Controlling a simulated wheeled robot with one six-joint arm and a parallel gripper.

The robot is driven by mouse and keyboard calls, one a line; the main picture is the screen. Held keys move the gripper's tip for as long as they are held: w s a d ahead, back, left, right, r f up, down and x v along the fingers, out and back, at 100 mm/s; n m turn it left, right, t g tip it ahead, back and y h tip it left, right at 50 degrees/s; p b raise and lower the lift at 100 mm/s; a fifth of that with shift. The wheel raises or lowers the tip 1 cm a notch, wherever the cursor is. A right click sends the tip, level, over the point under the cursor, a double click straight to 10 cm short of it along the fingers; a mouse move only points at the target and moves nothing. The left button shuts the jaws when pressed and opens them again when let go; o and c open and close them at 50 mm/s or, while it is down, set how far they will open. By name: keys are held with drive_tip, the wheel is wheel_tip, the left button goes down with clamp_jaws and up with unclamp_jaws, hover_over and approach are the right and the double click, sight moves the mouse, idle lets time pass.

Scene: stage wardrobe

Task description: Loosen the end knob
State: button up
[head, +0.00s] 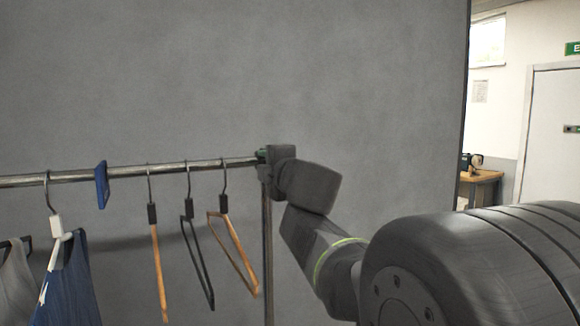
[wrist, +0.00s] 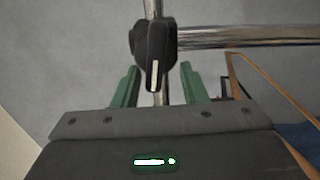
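The end knob (wrist: 153,58) is black with a white stripe pointing down. In the wrist view it sits where the chrome rail (wrist: 250,38) meets an upright post (wrist: 154,8). My gripper (wrist: 159,68) is open, with one green finger on each side of the knob's lower part. A gap shows between each finger and the knob, and I cannot tell how deep the fingers reach. In the head view my gripper (head: 264,156) is at the right end of the rail (head: 130,171) and hides the knob.
Wooden and black hangers (head: 240,255) hang on the rail close left of my gripper. A blue tag (head: 101,185) and a blue garment (head: 70,285) are further left. A grey wall (head: 250,70) stands behind. A desk (head: 480,184) and white door (head: 556,135) are far right.

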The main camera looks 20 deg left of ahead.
drive_tip(key=p+v, duration=0.2)
drive_tip(key=v, duration=1.1)
drive_tip(key=shift+o, duration=0.2)
drive_tip(key=shift+s+d, duration=0.1)
drive_tip(key=shift+d, duration=0.05)
drive_tip(key=o, duration=0.7)
drive_tip(key=shift+f+m, duration=0.15)
drive_tip(key=shift+m, duration=0.25)
drive_tip(key=shift+o, duration=1)
drive_tip(key=shift+a+f+m+y+b, duration=0.1)
drive_tip(key=shift+a+m+y+b, duration=0.15)
drive_tip(key=shift+m+y+b, duration=0.25)
wheel_tip(320, 180, down, 4)
drive_tip(key=w+m+t+y+b, duration=0.2)
drive_tip(key=m+t+b, duration=0.2)
drive_tip(key=m, duration=1.5)
drive_tip(key=shift+h, duration=0.4)
drive_tip(key=p+x, duration=0.4)
drive_tip(key=x, duration=0.9)
drive_tip(key=shift+w, duration=0.15)
